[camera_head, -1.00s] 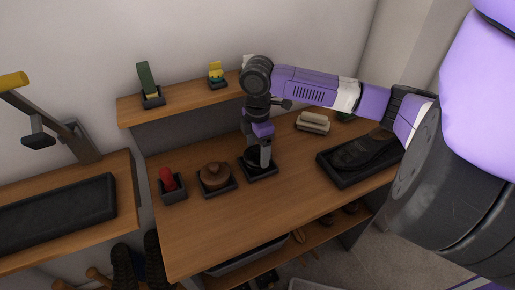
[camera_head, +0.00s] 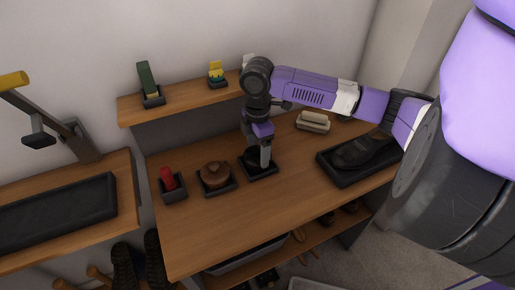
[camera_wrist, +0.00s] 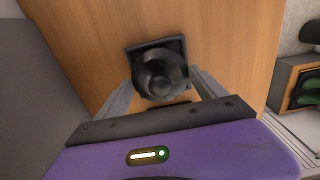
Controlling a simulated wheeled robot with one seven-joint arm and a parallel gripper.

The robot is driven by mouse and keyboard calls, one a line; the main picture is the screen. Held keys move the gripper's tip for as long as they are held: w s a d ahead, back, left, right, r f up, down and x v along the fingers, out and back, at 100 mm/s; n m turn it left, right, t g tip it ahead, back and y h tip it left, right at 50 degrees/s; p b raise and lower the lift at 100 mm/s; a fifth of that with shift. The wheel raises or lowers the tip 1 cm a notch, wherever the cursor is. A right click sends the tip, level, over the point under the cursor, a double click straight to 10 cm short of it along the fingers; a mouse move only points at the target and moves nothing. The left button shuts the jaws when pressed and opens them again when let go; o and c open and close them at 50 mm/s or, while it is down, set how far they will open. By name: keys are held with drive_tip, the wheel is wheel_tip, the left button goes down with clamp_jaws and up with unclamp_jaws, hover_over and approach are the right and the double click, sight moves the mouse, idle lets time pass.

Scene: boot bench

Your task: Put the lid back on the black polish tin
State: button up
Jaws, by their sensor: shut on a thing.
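My gripper (camera_head: 262,163) points down over a small black tray (camera_head: 262,175) near the middle of the bench. Its fingers are shut on a round black lid with a knob, which shows between the fingertips in the wrist view (camera_wrist: 160,74). The lid is directly above or on the black polish tin; the tin is hidden under it, so I cannot tell whether they touch. The black tray's back corner also shows in the wrist view (camera_wrist: 135,47).
A brown tin with a knobbed lid (camera_head: 214,174) and a red item (camera_head: 168,179) stand in trays to the left. A boot tray (camera_head: 345,180) with a dark shoe lies to the right. A shelf (camera_head: 190,106) runs behind. The front bench top is clear.

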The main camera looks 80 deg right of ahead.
idle(0.3)
drive_tip(key=o, duration=1.3)
drive_tip(key=shift+r, duration=0.1)
drive_tip(key=shift+r+p, duration=2.85)
drive_tip(key=shift+r, duration=0.6)
drive_tip(key=shift+c, duration=0.5)
clamp_jaws()
